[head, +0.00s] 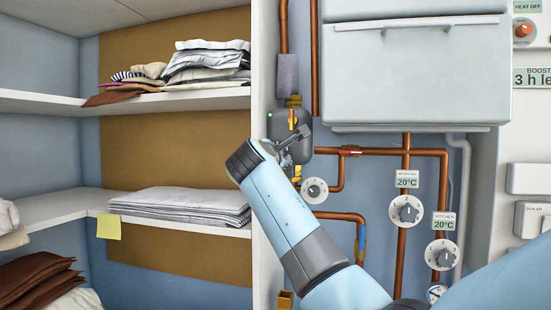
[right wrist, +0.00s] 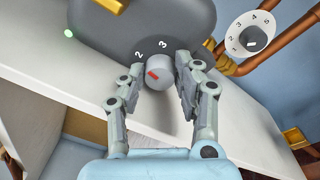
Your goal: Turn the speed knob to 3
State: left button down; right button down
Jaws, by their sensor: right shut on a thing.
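The speed knob (right wrist: 160,66) is a small grey dial with a red mark, on a dark grey rounded housing (right wrist: 120,28). The numerals 2 and 3 show above it in the right wrist view; the red mark is slanted, on the knob's left part, towards the 2 side. My right gripper (right wrist: 159,72) is shut on the knob, one finger on each side. In the head view the housing (head: 299,151) is on the copper pipes, with my right gripper (head: 292,137) in front of it, and the knob cannot be made out. My left gripper is not in view.
A white numbered dial (head: 314,191) sits close below the housing; it also shows in the right wrist view (right wrist: 251,40). Copper pipes (head: 380,152) run around it. Shelves with folded linen (head: 185,204) stand at left. A white cabinet (head: 415,75) hangs at upper right.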

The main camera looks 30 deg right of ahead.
jog(key=m+h+b, duration=0.1)
jog(key=m+b, duration=0.7)
jog(key=m, duration=0.2)
jog(key=shift+f+m, duration=0.15)
jog(key=shift+m, duration=0.25)
jog(key=c, duration=2.1)
grip_release()
jog(key=o, duration=0.9)
jog(key=shift+w+d+f, duration=0.1)
